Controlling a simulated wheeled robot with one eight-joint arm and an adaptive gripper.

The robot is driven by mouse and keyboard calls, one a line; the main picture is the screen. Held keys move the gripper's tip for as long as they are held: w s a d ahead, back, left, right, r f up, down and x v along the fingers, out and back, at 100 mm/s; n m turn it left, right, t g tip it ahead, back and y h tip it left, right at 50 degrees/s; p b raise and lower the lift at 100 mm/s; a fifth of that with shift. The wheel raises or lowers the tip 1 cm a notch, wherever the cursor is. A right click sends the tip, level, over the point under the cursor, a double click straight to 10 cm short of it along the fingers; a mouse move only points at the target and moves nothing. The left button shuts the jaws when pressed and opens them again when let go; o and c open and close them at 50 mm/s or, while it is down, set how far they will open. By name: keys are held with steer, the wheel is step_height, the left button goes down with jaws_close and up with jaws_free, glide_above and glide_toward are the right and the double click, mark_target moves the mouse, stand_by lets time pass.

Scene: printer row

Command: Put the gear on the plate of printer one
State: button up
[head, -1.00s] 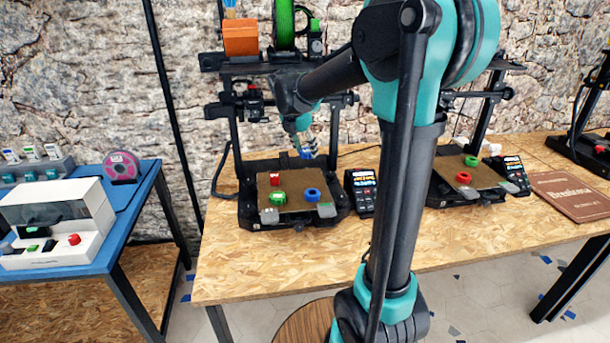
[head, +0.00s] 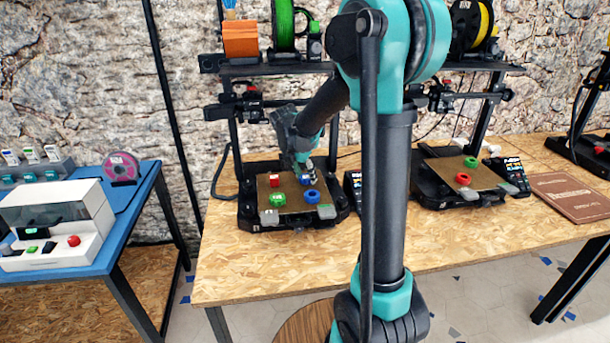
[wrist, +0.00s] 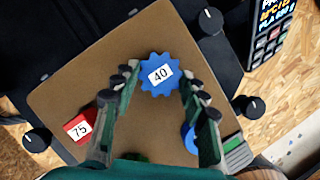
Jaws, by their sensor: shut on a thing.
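A blue gear (wrist: 160,75) with a white label "40" sits between the fingertips of my gripper (wrist: 158,77) in the wrist view. In the head view, my gripper (head: 305,176) points down over the back right part of the brown plate (head: 292,208) of the left printer, and the blue gear (head: 307,178) shows at its tips. The gripper is shut on the gear. The gear is at or just above the plate; I cannot tell whether it touches.
On the same plate are a red block (head: 273,180) labelled "75", a green piece (head: 277,200) and a blue ring (head: 312,196). A second printer plate (head: 464,174) on the right holds a red and a green ring. A control screen (wrist: 275,25) stands beside the left printer.

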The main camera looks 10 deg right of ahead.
steer(key=o, duration=0.9)
steer(key=shift+f, duration=0.1)
steer(key=shift+c, duration=0.2)
steer(key=v, duration=1.2)
